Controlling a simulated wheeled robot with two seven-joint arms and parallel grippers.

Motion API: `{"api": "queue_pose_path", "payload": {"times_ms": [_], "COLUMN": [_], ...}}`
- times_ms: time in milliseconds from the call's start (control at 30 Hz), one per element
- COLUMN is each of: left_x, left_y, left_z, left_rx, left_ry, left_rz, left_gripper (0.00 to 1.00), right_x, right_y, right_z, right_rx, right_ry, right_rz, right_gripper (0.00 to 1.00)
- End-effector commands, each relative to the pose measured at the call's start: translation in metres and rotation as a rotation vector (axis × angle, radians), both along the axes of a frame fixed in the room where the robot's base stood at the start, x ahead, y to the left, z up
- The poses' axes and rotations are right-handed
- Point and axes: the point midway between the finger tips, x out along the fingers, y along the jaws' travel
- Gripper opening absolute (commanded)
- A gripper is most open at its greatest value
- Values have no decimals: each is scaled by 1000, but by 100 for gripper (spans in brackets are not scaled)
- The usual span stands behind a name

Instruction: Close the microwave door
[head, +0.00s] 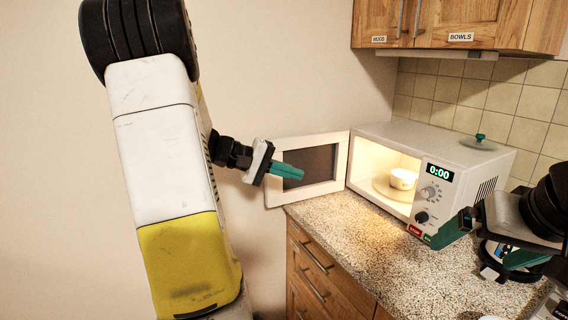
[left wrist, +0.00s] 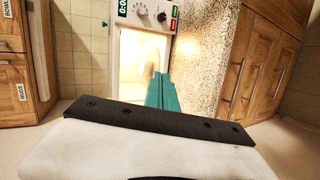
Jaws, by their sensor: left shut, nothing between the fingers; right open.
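The white microwave (head: 409,143) stands on the counter with its lit cavity facing me. Its door (head: 340,160), a white frame with a dark window, stands wide open to the left. A white bowl (head: 403,178) sits inside on the turntable. My left gripper (head: 301,174) is shut and empty, its teal fingers overlapping the door window in the head view; I cannot tell if they touch. In the left wrist view the shut fingers (left wrist: 163,80) point towards the lit cavity (left wrist: 133,55). My right gripper (head: 488,246) is open at the right, by the microwave's front corner.
The speckled counter (head: 370,245) is clear in front of the microwave. A clear lid with a teal knob (head: 480,138) lies on the microwave. Wall cabinets (head: 450,22) labelled MUGS and BOWLS hang above. Wooden drawers (head: 312,260) are below the counter.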

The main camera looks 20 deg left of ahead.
Motion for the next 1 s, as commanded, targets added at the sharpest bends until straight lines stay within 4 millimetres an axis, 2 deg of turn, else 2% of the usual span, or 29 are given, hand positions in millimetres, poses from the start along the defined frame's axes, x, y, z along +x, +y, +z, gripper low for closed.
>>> {"api": "queue_pose_path", "payload": {"times_ms": [33,100,200,300,400,567,1000], "left_x": [18,36,50,53,53,65,131], "left_y": [39,86,147,191,214,217,184], "left_z": [-12,-21,-35,-45,-52,-53,-53], "left_rx": [-76,-154,-225,-260,-276,-280,-279], "left_ry": [-32,-102,-191,-258,-295,-310,-306], "left_rz": [87,195,331,432,487,504,501], "left_gripper": [0,0,0,0,0,0,0], "right_x": [0,0,0,0,0,0,0], "right_y": [0,0,0,0,0,0,0], "right_z": [0,0,0,0,0,0,0], "right_rx": [0,0,0,0,0,0,0], "right_ry": [0,0,0,0,0,0,0], "right_rz": [0,0,0,0,0,0,0], "right_gripper": [100,100,100,100,100,100,100]}}
